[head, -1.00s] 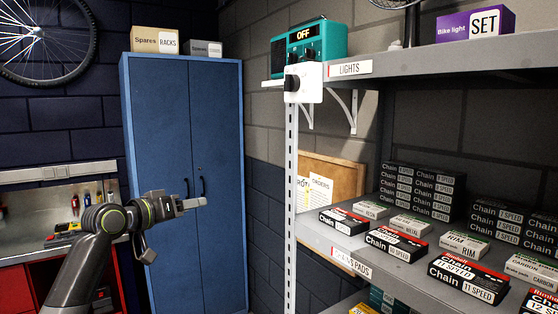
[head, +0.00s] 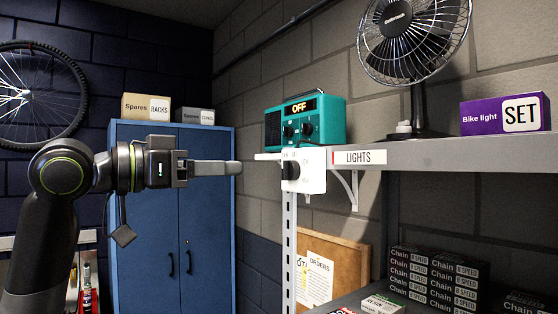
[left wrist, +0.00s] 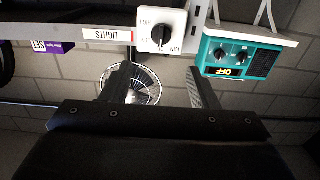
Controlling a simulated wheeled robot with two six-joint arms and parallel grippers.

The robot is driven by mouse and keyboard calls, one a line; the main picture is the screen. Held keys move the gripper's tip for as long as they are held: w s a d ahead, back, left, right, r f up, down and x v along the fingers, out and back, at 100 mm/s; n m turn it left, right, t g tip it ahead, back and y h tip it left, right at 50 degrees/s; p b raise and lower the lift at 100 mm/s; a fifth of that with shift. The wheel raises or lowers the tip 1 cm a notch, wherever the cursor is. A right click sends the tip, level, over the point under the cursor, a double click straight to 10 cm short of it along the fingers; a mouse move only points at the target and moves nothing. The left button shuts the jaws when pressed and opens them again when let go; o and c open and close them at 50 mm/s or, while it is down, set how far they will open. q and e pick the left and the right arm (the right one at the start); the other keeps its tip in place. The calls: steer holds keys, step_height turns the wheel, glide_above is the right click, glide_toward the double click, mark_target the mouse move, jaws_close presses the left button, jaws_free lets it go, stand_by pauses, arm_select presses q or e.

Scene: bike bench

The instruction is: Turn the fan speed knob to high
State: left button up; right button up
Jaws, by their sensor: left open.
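The fan speed knob (head: 290,171) is a black dial on a white switch plate (head: 314,171) at the shelf's front left end. In the left wrist view the knob (left wrist: 159,36) shows upside down, with HIGH, LOW and OFF lettering around it; its exact setting is hard to read. My left gripper (head: 238,168) is left of the knob, at about its height, apart from it. In the left wrist view my left gripper (left wrist: 160,84) has its two fingers apart with nothing between them. The desk fan (head: 400,40) stands on the shelf. My right gripper is not in view.
A teal radio (head: 305,122) showing OFF sits just behind and above the plate. The grey shelf (head: 450,152) holds a purple bike light box (head: 503,115). Chain boxes (head: 430,280) are on the shelf below. A blue cabinet (head: 175,220) stands behind my left arm.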

mark_target(283, 167)
arm_select(q)
steer(key=p+x, duration=0.4)
steer(key=x, duration=0.7)
steer(key=shift+w+d, duration=0.1)
steer(key=shift+w+d+p, duration=0.3)
steer(key=shift+d+p, duration=0.05)
steer(key=c, duration=1)
steer(key=shift+o, duration=0.2)
